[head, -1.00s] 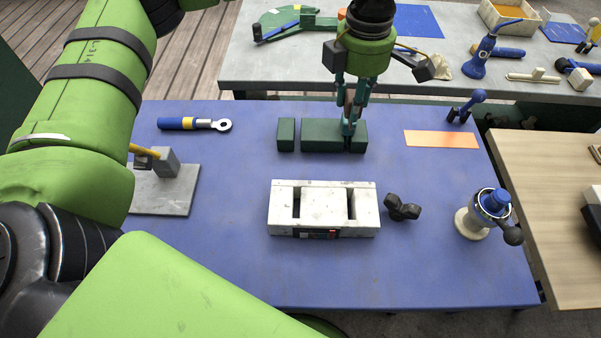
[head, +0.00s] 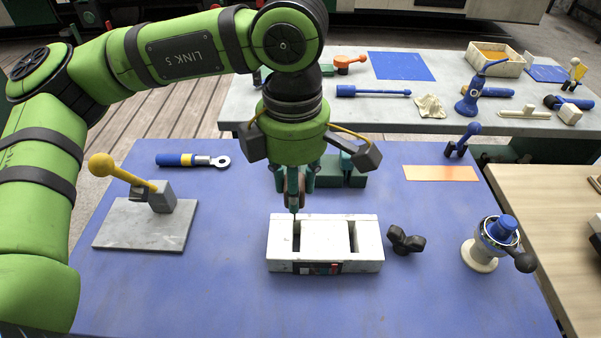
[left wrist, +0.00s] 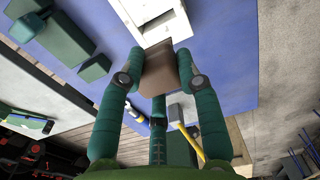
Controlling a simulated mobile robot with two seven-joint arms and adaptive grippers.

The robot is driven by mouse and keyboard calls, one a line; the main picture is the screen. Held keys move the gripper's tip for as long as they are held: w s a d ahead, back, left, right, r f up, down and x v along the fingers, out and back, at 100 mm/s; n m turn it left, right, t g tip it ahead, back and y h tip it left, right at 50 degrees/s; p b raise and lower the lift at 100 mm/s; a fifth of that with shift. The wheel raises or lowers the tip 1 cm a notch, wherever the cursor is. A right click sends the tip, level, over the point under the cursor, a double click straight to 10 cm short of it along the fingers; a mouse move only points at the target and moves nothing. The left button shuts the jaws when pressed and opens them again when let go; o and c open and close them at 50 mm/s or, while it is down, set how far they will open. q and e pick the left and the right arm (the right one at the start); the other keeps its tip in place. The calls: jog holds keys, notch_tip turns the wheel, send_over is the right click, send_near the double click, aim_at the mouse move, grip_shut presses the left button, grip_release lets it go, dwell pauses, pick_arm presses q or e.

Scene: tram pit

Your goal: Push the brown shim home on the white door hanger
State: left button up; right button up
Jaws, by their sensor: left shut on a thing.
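The white door hanger (head: 368,262), a pale block with two dark slots, lies on the blue bench mat. My left gripper (head: 294,203) points down at the back edge of its left slot. In the left wrist view the same gripper (left wrist: 160,68) is shut on the brown shim (left wrist: 160,78), a flat brown piece between the fingertips. The white hanger (left wrist: 150,22) shows just beyond the shim there. In the head view the fingers mostly hide the shim, so I cannot tell whether its end is inside the slot. My right gripper is not in view.
Dark green blocks (head: 340,172) stand behind the hanger. A black knob (head: 405,240) lies close on its right, and a blue-capped fitting (head: 492,243) stands farther right. A grey plate with a yellow-balled lever (head: 140,222) is on the left. The mat in front is clear.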

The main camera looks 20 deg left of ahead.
pick_arm(q)
jog(key=shift+w, duration=0.15)
jog(key=shift+f, duration=0.15)
jog(key=shift+f+b, duration=0.3)
jog(key=shift+f, duration=0.15)
jog(key=shift+f+b, duration=1.2)
jog(key=shift+f, duration=1.05)
jog(key=shift+f, duration=0.15)
